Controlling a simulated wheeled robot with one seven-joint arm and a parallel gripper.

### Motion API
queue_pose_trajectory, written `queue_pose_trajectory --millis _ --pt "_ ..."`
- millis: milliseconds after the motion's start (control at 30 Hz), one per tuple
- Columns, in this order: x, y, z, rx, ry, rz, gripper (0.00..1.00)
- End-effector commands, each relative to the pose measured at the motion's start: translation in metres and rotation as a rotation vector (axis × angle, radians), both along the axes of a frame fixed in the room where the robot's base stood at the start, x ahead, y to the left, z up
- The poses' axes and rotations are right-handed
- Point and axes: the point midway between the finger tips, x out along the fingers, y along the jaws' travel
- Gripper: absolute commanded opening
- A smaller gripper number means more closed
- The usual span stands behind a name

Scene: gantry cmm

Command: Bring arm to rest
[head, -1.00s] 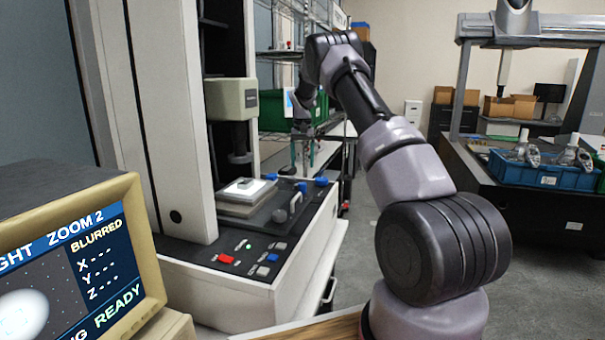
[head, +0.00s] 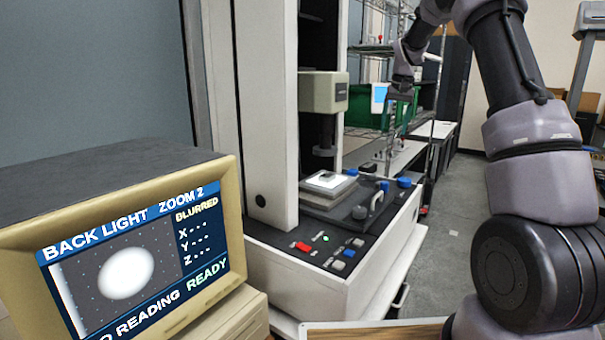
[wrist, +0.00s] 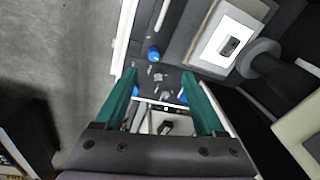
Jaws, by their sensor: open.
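My arm (head: 530,130) is raised on the right side of the head view and bends over at the top toward the measuring machine. My gripper (wrist: 160,80) is open in the wrist view, its two green fingers apart with nothing held between them. In the head view the fingers are small and hard to separate from the green bin behind. A small grey part on the lit stage (head: 316,199) also shows in the wrist view, where the stage (wrist: 215,57) lies right of the fingers.
A monitor (head: 225,200) at the front left reads BACK LIGHT, BLURRED and READY. Wire shelving with a green bin (head: 360,112) is behind. Open floor (head: 440,215) lies right of the machine.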

Motion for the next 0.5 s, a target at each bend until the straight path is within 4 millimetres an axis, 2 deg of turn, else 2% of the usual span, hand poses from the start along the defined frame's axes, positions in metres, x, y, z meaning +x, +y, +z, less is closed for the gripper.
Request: queue_pose_trajectory --millis 33,200,333,500 --pt "-0.020 0.003 0.024 0.011 -0.029 -0.001 0.72" --pt "-0.084 0.016 0.077 0.044 -0.110 -0.005 0.72" --pt "-0.137 0.025 0.107 0.066 -0.171 -0.005 0.72" --pt "-0.211 0.038 0.130 0.088 -0.252 -0.003 0.72"
